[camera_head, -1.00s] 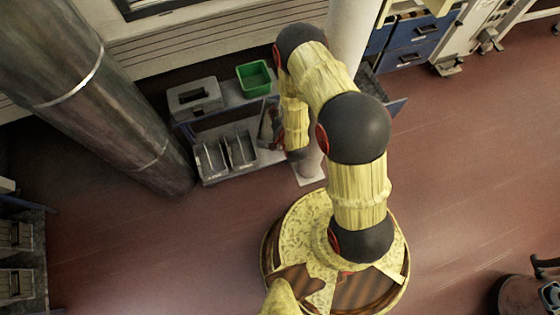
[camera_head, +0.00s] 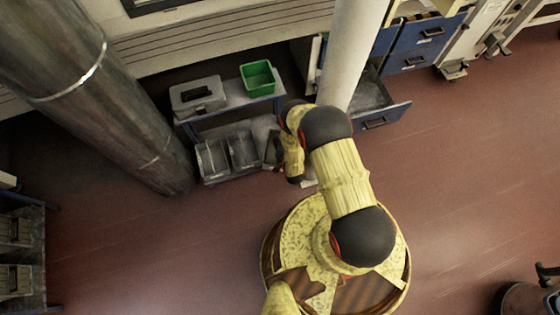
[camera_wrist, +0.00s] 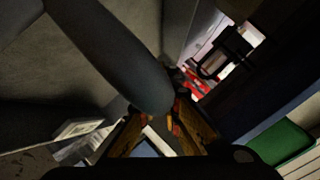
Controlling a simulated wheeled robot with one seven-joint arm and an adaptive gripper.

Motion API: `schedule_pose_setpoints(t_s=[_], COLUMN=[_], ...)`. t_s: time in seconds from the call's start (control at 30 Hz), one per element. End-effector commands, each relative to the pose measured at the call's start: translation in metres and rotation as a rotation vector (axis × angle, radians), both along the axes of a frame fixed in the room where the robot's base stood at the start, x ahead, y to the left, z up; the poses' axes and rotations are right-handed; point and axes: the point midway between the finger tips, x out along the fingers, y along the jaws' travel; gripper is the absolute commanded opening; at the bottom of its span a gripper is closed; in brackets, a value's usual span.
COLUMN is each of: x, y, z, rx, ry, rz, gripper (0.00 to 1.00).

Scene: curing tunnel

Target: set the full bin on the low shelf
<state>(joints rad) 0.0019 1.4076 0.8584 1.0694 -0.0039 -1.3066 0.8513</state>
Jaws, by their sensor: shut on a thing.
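My gripper (camera_head: 277,156) is at the right end of the low shelf (camera_head: 258,128), partly hidden behind my arm. A dark grey thing at its left, apparently the full bin (camera_head: 270,149), looks tilted in the head view; its contents cannot be made out. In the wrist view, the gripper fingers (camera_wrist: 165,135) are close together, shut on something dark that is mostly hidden. Two grey bins stand on the low shelf to the left, one at the left end (camera_head: 212,160) and one beside it (camera_head: 243,151). Whether the held bin touches the shelf cannot be told.
A grey case with a black handle (camera_head: 197,96) and a green bin (camera_head: 258,76) stand on the upper shelf. A white column (camera_head: 352,50) and an open blue drawer (camera_head: 385,114) are to the right. A large metal pipe (camera_head: 110,95) stands left. The red floor in front is clear.

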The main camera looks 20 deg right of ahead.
Motion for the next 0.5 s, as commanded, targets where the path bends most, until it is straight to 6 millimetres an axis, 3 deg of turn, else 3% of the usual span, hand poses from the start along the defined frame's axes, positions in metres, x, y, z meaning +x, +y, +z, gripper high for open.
schedule_pose_setpoints(t_s=[0.3,0.5], x=[-0.001,0.0], y=[0.0,0.0], z=[-0.055,-0.066], rx=[0.0,0.0], ry=[-0.001,-0.002], rz=[0.0,0.001], gripper=[0.0,0.0])
